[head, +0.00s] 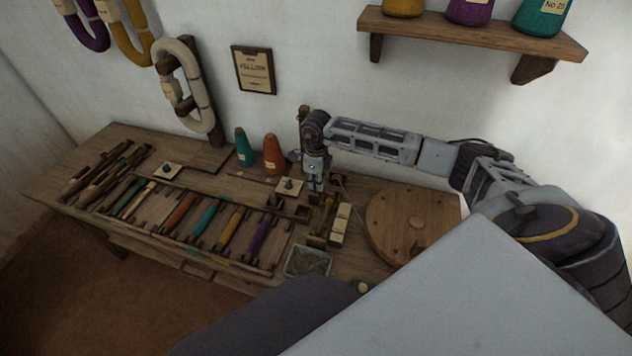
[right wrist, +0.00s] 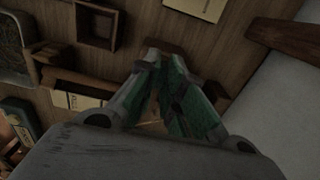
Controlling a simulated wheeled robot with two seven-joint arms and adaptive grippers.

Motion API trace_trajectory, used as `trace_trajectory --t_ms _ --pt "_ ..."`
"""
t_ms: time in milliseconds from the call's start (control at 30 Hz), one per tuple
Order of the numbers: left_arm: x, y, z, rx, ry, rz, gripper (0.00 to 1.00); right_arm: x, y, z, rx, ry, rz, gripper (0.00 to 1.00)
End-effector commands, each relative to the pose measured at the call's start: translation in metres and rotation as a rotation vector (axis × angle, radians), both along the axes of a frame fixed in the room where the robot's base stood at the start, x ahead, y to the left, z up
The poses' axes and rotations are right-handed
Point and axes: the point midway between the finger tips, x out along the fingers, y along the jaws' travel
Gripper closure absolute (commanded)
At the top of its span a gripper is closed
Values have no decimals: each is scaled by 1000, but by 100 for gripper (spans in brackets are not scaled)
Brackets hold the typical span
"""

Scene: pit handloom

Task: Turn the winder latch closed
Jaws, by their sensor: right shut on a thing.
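My right gripper (head: 316,187) reaches down to the back of the bench, its fingers pointing downward beside the wooden winder parts. In the right wrist view its green-padded fingers (right wrist: 168,60) are close together, with a small brown wooden piece (right wrist: 165,47) at their tips. This piece looks like the winder latch; the fingers hide most of it, so I cannot tell its angle. My left gripper is not in view.
On the bench (head: 350,258), a teal cone (head: 244,148) and an orange cone (head: 273,155) stand left of the gripper. A round wooden disc (head: 415,222) lies to the right. A small tray (head: 307,262) and a rack of several coloured bobbins (head: 203,221) lie nearer the front.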

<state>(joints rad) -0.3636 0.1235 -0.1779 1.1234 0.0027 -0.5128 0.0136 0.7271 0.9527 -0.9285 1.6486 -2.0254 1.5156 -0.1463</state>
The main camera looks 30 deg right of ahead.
Motion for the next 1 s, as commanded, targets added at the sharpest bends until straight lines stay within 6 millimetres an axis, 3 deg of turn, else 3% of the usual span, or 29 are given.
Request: trace_trajectory --t_ms 433,467,600,833,1000 --pt "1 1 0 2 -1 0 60 1 0 1 1 -2 -11 100" --pt "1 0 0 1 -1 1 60 1 0 1 1 -2 -11 86" --pt "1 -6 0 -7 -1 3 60 0 0 0 0 -1 -11 69" --pt "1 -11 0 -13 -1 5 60 0 0 0 1 -1 -10 69" --pt "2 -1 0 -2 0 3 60 0 0 2 1 -1 -9 69"
